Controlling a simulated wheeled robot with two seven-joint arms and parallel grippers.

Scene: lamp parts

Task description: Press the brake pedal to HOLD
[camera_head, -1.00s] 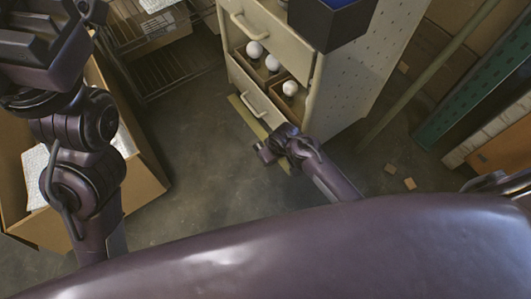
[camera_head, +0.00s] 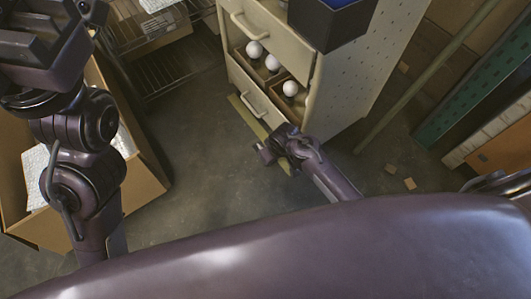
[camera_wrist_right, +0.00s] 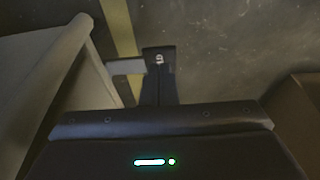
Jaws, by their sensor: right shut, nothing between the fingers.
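My right gripper (camera_head: 266,154) is low by the base of the cream drawer cabinet (camera_head: 345,85), above the floor in the head view. In the right wrist view its dark fingers (camera_wrist_right: 159,58) are shut with nothing between them. A short grey bar (camera_wrist_right: 127,66) runs from beside the cabinet to the fingers; it may be the brake pedal, and I cannot tell whether it touches them. No HOLD marking is readable. My left arm is at the far left of the head view, its gripper (camera_head: 35,40) partly cut off; its jaw state is unclear.
A yellow floor stripe (camera_head: 247,108) passes beside the cabinet. White bulbs (camera_head: 290,88) sit in its open compartment and a dark bin (camera_head: 328,22) on top. An open cardboard box (camera_head: 145,175) stands left, and a wire rack (camera_head: 165,70) behind. The middle floor is clear.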

